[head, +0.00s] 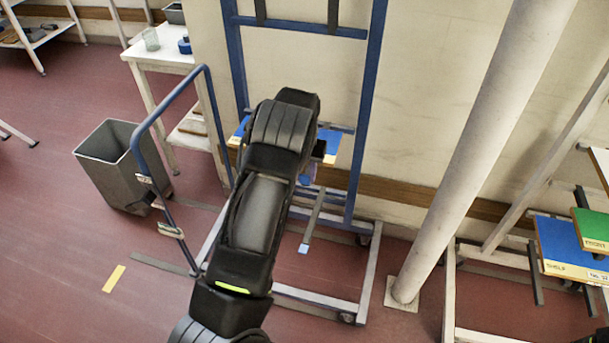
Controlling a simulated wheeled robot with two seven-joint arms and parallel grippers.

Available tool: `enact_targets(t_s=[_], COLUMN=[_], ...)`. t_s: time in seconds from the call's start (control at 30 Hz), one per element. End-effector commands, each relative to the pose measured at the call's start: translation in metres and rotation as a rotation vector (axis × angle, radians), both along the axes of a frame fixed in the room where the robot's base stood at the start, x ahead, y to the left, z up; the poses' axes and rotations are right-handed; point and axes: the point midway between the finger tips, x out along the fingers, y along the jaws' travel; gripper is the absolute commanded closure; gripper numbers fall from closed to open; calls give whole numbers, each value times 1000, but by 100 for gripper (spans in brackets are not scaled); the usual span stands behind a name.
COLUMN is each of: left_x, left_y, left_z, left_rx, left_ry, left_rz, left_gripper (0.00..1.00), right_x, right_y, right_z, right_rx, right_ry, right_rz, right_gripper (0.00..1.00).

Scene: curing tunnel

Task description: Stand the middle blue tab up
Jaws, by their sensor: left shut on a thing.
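A blue tab (330,143) with a pale wooden edge lies roughly flat across the blue-framed wheeled rack. My arm hides its middle, and its left end shows on the other side of the arm. My left gripper (317,153) is at this tab, mostly hidden behind my own wrist. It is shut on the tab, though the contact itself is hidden. A small blue piece (307,177) shows just below the gripper. A grey bar with a pale blue tip (303,249) slopes down below it.
A white sloping pillar (480,150) stands right of the rack. Another rack at far right holds a blue panel (575,247) marked SHELF and a green panel (592,230). A grey bin (115,165) and white table (165,57) are left. Red floor is open at lower left.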

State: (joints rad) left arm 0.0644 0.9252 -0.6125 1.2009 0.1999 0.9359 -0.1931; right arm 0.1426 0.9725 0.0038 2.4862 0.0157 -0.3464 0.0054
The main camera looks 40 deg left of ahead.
Motion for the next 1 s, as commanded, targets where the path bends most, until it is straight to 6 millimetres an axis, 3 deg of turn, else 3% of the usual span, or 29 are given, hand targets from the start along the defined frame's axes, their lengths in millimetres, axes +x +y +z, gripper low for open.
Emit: enact_targets(t_s=[0.57, 0.6, 0.83, 1.0], left_x=[2, 2, 2, 2], left_y=[1, 1, 1, 1], left_z=[-1, -1, -1, -1], left_rx=[-16, -16, -16, -16], left_ry=[44, 44, 44, 43], left_rz=[0, 0, 0, 0], left_gripper=[100, 68, 49, 47], right_x=[0, 0, 0, 0], right_y=[0, 0, 0, 0], right_z=[-2, -2, -2, -2], right_rx=[1, 1, 1, 1], right_ry=[-1, -1, -1, -1], right_rz=[1, 1, 1, 1], right_gripper=[53, 53, 53, 53])
